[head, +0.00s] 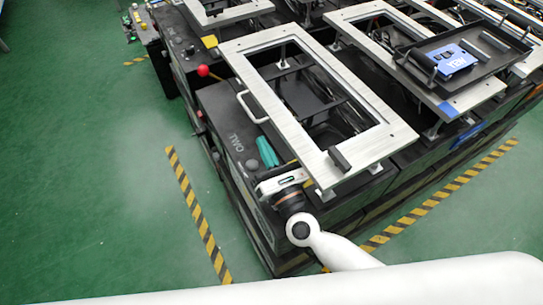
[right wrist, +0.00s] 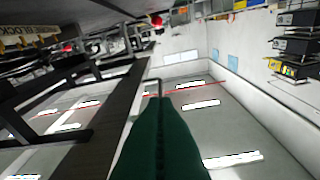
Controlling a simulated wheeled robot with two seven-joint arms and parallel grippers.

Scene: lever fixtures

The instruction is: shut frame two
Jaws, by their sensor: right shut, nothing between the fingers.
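Frame two is a silver rectangular frame (head: 376,146) over a black cabinet (head: 222,116) whose side label looks like TWO. The frame stands raised above the cabinet on short posts, with open space beneath it. A pale bar handle (head: 249,107) sticks out from its left side; a thin handle also shows in the right wrist view (right wrist: 152,81). My right gripper (head: 263,140) has green fingers, shut and empty, over the cabinet's near end, just short of the handle. In the right wrist view the fingers (right wrist: 160,118) point toward the handle, apparently apart from it. My left gripper is not in view.
A red ball knob (head: 203,71) stands by the cabinet's far left corner. More silver frames stand behind and right, one bearing a black tray (head: 486,65) with a blue item. Yellow-black floor strips (head: 197,215) edge the cabinets. The green floor at left is clear.

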